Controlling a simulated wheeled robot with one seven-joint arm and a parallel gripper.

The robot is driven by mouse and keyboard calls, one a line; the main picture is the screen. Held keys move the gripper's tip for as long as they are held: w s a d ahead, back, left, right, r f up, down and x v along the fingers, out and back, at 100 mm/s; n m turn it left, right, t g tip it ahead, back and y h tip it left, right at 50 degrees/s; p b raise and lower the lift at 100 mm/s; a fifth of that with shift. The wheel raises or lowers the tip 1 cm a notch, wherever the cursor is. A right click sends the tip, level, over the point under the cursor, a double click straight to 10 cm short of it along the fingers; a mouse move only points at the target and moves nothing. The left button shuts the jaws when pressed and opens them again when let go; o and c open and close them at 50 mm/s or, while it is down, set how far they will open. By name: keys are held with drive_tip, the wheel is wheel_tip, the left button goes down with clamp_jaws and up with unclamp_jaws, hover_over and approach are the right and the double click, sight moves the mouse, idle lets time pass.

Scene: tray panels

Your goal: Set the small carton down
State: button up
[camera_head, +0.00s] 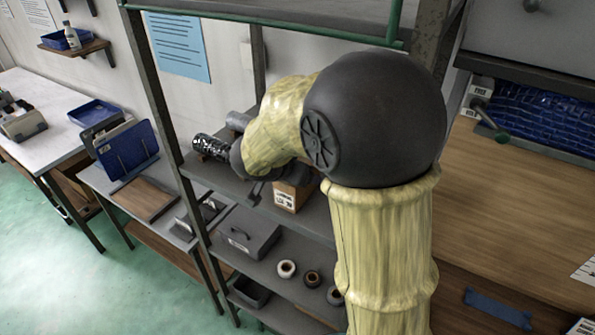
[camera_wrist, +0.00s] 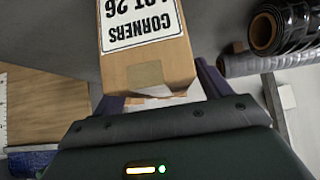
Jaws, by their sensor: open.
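The small carton (camera_wrist: 148,72) is a brown cardboard box with a white label reading "CORNERS" and "LOT 26", upside down in the wrist view. In the head view the carton (camera_head: 291,193) shows at the grey shelf (camera_head: 225,182), partly hidden behind my arm. My gripper (camera_wrist: 162,90) is open, with a dark finger on each side near the carton's near end. I cannot tell whether either finger touches the carton. In the head view my arm hides most of the gripper.
A black wrapped roll (camera_head: 210,147) and a grey roll (camera_head: 238,121) lie on the shelf to the left of the carton. A lower shelf holds a grey box (camera_head: 247,232) and several small rolls (camera_head: 287,268). Shelf posts (camera_head: 160,90) stand close to my arm.

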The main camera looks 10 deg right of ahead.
drive_tip(key=shift+s+a+r, duration=0.2)
drive_tip(key=shift+a+r, duration=0.05)
drive_tip(key=shift+r, duration=0.25)
drive_tip(key=v, duration=1.1)
